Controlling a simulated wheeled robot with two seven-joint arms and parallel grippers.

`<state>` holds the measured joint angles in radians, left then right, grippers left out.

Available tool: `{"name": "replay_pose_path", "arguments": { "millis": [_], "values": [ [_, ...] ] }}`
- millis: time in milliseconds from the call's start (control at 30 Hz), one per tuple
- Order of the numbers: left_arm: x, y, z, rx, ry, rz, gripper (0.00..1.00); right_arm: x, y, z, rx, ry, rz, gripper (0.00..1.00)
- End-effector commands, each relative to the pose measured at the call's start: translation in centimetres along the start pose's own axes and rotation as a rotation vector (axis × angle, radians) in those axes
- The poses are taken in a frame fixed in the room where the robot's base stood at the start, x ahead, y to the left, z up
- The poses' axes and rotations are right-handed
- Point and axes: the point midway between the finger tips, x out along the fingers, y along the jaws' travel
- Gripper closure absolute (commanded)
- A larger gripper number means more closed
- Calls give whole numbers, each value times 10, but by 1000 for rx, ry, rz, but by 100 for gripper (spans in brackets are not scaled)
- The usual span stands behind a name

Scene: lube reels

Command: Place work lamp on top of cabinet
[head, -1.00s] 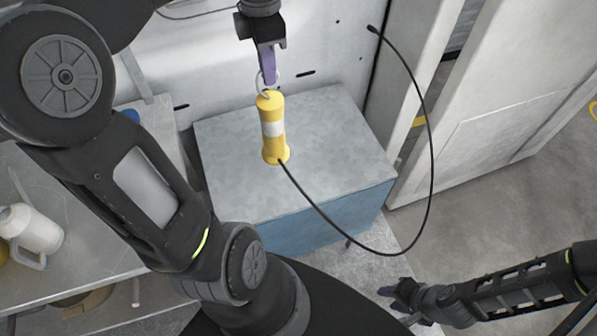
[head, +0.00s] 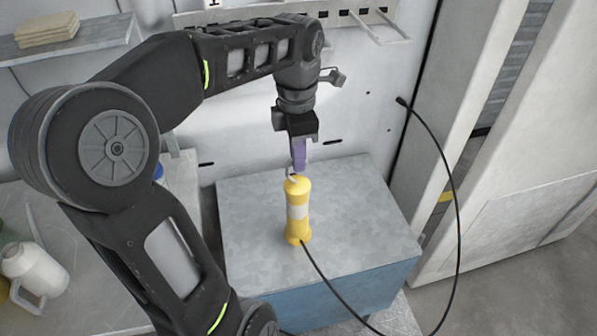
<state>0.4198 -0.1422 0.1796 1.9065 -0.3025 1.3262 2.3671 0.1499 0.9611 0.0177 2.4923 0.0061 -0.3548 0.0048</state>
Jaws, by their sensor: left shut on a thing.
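The work lamp (head: 298,212) is a yellow cylinder with a pale band and a black cable running from its lower end. It is upright at the blue cabinet's grey metal top (head: 350,245), near the middle. I cannot tell whether its base touches the top. My left gripper (head: 299,168) is directly above the lamp, pointing down, with its purple fingers shut at the lamp's top end. The hook seen there is mostly hidden by the fingers. My right gripper is out of view.
The lamp's black cable (head: 455,220) loops right to the wall. A workbench (head: 85,290) with a white jug (head: 35,272) stands at the left. A rack (head: 375,22) and a shelf (head: 85,42) are on the wall behind. The cabinet top is otherwise clear.

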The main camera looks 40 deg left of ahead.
Motion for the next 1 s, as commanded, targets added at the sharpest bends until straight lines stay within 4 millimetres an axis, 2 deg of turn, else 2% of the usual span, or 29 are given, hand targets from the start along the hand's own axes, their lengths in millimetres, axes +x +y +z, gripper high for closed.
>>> {"name": "replay_pose_path", "arguments": {
  "millis": [267, 567, 933, 967, 1000],
  "values": [
    [3, 0, 0, 0, -1, 0, 100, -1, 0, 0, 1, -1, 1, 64],
    [36, 1, 0, 0, 0, 0, 100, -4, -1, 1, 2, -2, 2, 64],
    [40, 1, 0, 0, -2, 1, 100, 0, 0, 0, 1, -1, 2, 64],
    [40, 1, 0, 0, 0, 0, 90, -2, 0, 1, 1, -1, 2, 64],
    [40, 1, 0, 0, 0, 0, 87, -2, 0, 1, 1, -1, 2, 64]
  ]
}}
